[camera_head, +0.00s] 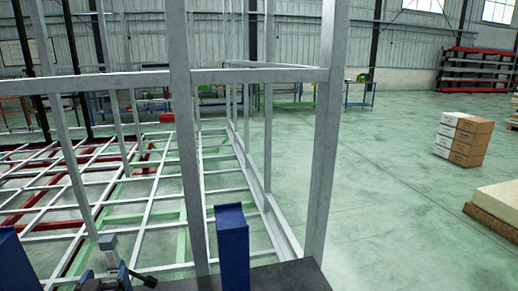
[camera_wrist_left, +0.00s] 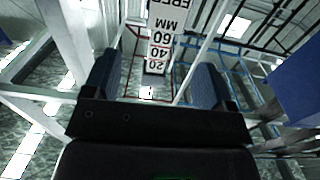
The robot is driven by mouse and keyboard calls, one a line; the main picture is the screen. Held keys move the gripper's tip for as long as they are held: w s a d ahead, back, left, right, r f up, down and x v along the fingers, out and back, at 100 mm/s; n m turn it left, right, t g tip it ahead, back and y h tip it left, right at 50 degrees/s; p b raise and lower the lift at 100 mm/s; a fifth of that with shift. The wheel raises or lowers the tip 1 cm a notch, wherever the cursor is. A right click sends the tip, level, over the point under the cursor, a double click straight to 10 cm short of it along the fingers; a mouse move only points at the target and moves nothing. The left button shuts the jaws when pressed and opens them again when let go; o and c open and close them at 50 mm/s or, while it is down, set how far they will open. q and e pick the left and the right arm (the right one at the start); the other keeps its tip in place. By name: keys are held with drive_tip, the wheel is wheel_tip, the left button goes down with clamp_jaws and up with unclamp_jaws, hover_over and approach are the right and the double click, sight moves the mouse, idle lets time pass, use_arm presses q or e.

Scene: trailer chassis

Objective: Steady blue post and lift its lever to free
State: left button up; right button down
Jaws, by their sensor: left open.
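A blue post (camera_head: 231,248) stands upright at the bottom middle of the head view. A second blue upright piece (camera_head: 14,262) is cut off at the bottom left. My left gripper (camera_head: 107,274) is low at the left of the blue post, apart from it, small and partly cut off. In the left wrist view my left gripper (camera_wrist_left: 157,65) is open. A white scale strip (camera_wrist_left: 161,42) marked 20, 40, 60, MM and FREE shows between its fingers, upside down. I cannot tell whether they touch it. A blue surface (camera_wrist_left: 297,88) is at the right edge.
A grey metal frame (camera_head: 325,140) rises close in front, with a crossbar (camera_head: 250,75). A dark flat top (camera_head: 282,277) lies beside the blue post. Stacked boxes (camera_head: 464,139) stand far right on open floor.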

use_arm(q)
drive_tip(key=o, duration=0.4)
drive_tip(key=shift+c, duration=0.2)
drive_tip(key=v, duration=1.2)
drive_tip(key=shift+s, duration=0.1)
